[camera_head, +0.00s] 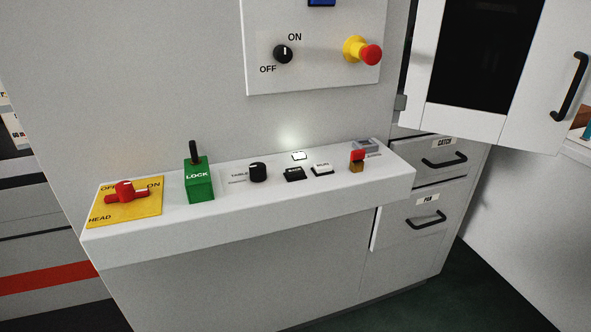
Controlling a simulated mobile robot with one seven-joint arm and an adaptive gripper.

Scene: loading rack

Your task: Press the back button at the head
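A black push button (294,174) and a white push button (322,169) sit side by side on the sloped top of a white console (235,228). The lettering on both is too small to read surely, so I cannot tell which is the back button. A small white lit piece (299,156) sits just behind them, with a glow on the wall above. At the console's left end is a yellow plate (100,205) marked HEAD, OFF and ON, with a red rotary handle (125,192). My gripper is not in view.
A green LOCK block (199,184) with a black lever, a black TABLE knob (258,172) and a red-topped switch (357,160) flank the buttons. Above hangs a panel with an ON/OFF knob (283,54) and red stop button (371,55). Drawers (425,228) and an open door (545,120) stand right.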

